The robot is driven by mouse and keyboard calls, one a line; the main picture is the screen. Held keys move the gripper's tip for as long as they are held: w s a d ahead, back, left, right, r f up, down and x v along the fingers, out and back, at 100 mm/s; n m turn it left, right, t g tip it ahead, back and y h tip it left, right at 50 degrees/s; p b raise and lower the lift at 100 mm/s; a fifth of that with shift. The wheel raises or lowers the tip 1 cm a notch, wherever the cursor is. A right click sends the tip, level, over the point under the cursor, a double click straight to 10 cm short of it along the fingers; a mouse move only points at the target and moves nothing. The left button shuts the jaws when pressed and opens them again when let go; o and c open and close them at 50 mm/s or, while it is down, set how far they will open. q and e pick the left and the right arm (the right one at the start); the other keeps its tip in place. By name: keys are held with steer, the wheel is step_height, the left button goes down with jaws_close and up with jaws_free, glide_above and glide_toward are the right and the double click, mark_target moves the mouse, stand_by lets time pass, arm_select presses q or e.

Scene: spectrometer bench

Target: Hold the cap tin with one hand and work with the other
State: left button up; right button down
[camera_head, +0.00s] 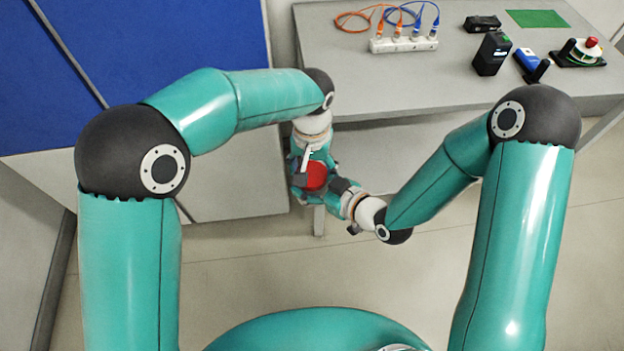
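A small red rounded thing (316,176), which looks like the cap tin, is in the middle of the head view, in front of the table's near edge. My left gripper (302,170) comes down from above and is right at its left side. My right gripper (333,188) comes in from the lower right, close to the red thing. The two grippers are close together and partly cover each other. The fingertips are too small and hidden to show whether either gripper is open or shut, or which one touches the red thing.
A grey table (385,91) stands behind. On it are a white socket strip (403,45) with orange and blue cables, a black box (491,54), a blue-and-white item (526,61), a red-topped device (580,52) and a green mat (537,18). A blue panel (150,45) stands at left.

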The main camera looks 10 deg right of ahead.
arm_select(q)
steer(key=c, duration=0.5)
steer(key=o, duration=1.3)
steer(key=shift+r, duration=0.15)
step_height(320, 180, up, 12)
steer(key=shift+f, duration=0.2)
